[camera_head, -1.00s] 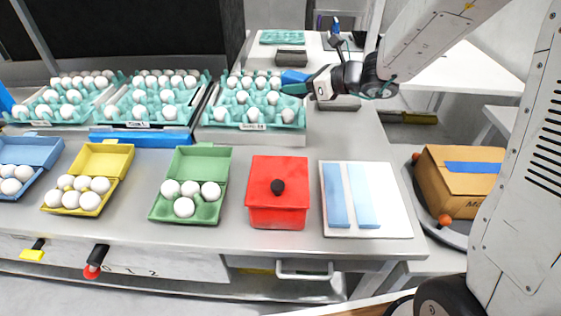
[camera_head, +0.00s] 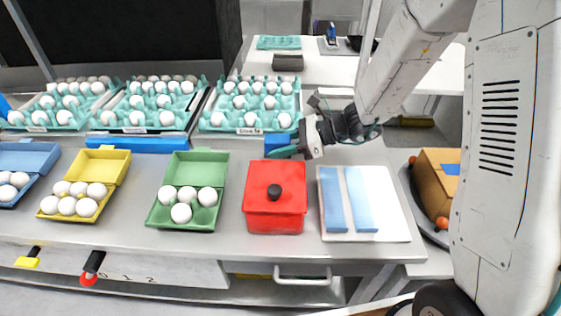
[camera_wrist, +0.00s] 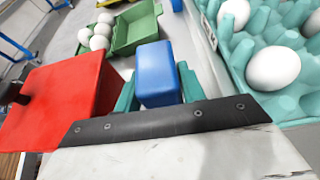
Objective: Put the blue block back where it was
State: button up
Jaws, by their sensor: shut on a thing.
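My gripper (camera_head: 283,151) is shut on the blue block (camera_head: 276,142). It holds the block behind the red box and in front of the right-hand teal egg tray, in the head view. In the wrist view the blue block (camera_wrist: 157,73) stands up between the teal fingers (camera_wrist: 158,92), with the red box to its left and the teal tray to its right. The block's lower part is hidden by the gripper. I cannot tell whether the block touches the table.
The red box (camera_head: 262,213) with a black knob stands close by. A green carton (camera_head: 183,217) with several eggs is left of it. Teal egg trays (camera_head: 240,127) line the back. A white board (camera_head: 392,205) with two light-blue strips lies at right. A long blue bar (camera_head: 135,145) lies farther left.

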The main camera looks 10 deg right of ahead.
jog(key=shift+f, duration=2.55)
jog(key=o, duration=1.2)
jog(key=shift+f, duration=0.15)
jog(key=shift+c, duration=0.2)
